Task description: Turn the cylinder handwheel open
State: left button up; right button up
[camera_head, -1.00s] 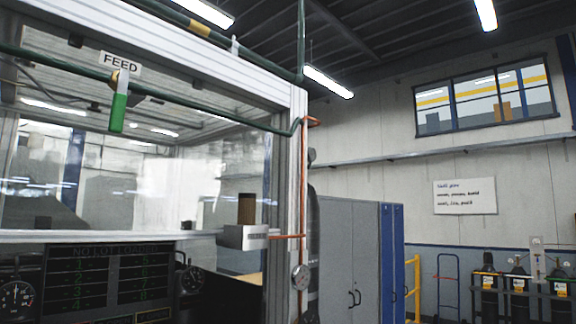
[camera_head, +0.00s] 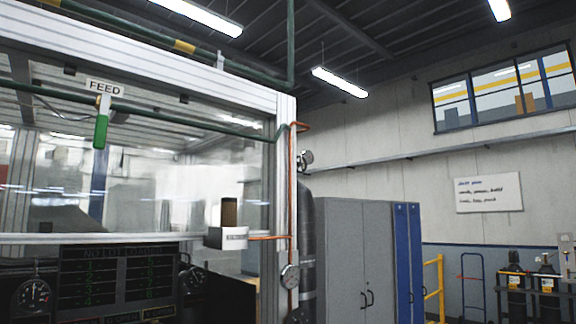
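A tall dark grey gas cylinder (camera_head: 307,235) stands upright just behind the right corner post of the glazed enclosure, partly hidden by that post. At its top is a small round metallic valve part (camera_head: 305,159), which looks like the handwheel; at this size I cannot tell how far it is turned. The cylinder's foot is out of view. Neither of my grippers shows in the head view.
The glazed enclosure (camera_head: 281,190) fills the left, with a green FEED lever (camera_head: 101,130), a pressure gauge (camera_head: 34,293) and a dark display panel (camera_head: 118,282). An orange pipe carries a small gauge (camera_head: 290,276). Grey lockers (camera_head: 345,250) stand right of the cylinder; more cylinders (camera_head: 546,285) stand far right.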

aim_at(300, 164)
jog(key=i+l+u, duration=0.2)
jog(key=u, duration=0.3)
jog(key=i+l+u, duration=0.25)
jog(key=u, duration=0.25)
